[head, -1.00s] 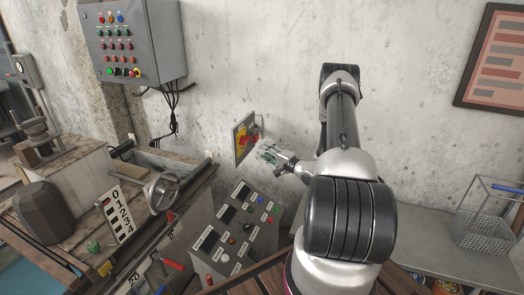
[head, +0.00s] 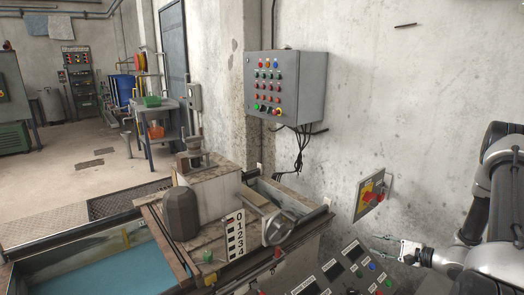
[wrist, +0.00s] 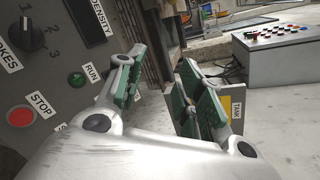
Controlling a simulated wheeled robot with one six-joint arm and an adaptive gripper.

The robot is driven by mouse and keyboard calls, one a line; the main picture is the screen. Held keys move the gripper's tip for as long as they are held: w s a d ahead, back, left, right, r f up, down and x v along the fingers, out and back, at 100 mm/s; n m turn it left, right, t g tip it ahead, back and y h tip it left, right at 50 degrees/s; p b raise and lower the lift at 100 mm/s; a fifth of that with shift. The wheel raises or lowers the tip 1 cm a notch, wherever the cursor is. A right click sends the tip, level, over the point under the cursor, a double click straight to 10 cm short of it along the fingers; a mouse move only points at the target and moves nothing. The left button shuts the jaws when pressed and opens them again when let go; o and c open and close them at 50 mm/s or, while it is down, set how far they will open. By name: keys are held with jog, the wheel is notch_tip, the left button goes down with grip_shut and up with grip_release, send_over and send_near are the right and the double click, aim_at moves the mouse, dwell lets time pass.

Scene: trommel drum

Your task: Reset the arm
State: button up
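My arm (head: 500,200) stands at the right edge of the head view, partly cut off. My gripper (head: 392,246) is in front of the wall, below and right of a red rotary switch on a yellow plate (head: 371,192). In the wrist view my gripper (wrist: 165,85) shows two green-padded fingers spread apart, with nothing between them. A yellow plate labelled FAN (wrist: 238,105) is partly hidden behind the right finger. A console with a STOP button (wrist: 20,116) and a RUN button lies left of the fingers.
A grey button box (head: 286,88) hangs on the wall, with cables below. A wooden-topped bench (head: 160,210) bears a dark faceted block (head: 181,214), a handwheel (head: 278,231) and a 0-to-4 scale (head: 235,235). A blue basin (head: 110,275) is at lower left. Open floor (head: 110,150) lies beyond.

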jog(key=s+a+r+n+g+h, duration=0.1)
jog(key=s+a+r+n+g, duration=0.2)
jog(key=s+r+g, duration=0.45)
jog(key=s+a+r+n+g+h, duration=0.15)
jog(key=s+r+n+g, duration=0.25)
jog(key=s+r, duration=0.55)
jog(key=s+a+r+n+t+h, duration=0.1)
jog(key=s+r+n+h, duration=0.3)
jog(key=r, duration=0.6)
jog(key=s+r+n+t+h, duration=0.3)
jog(key=s+r+n+t, duration=0.1)
jog(key=s+r, duration=0.4)
notch_tip(320, 180, up, 2)
jog(key=shift+a+r+n+h, duration=0.1)
jog(key=shift+a+n+h, duration=0.3)
jog(key=shift+n, duration=0.3)
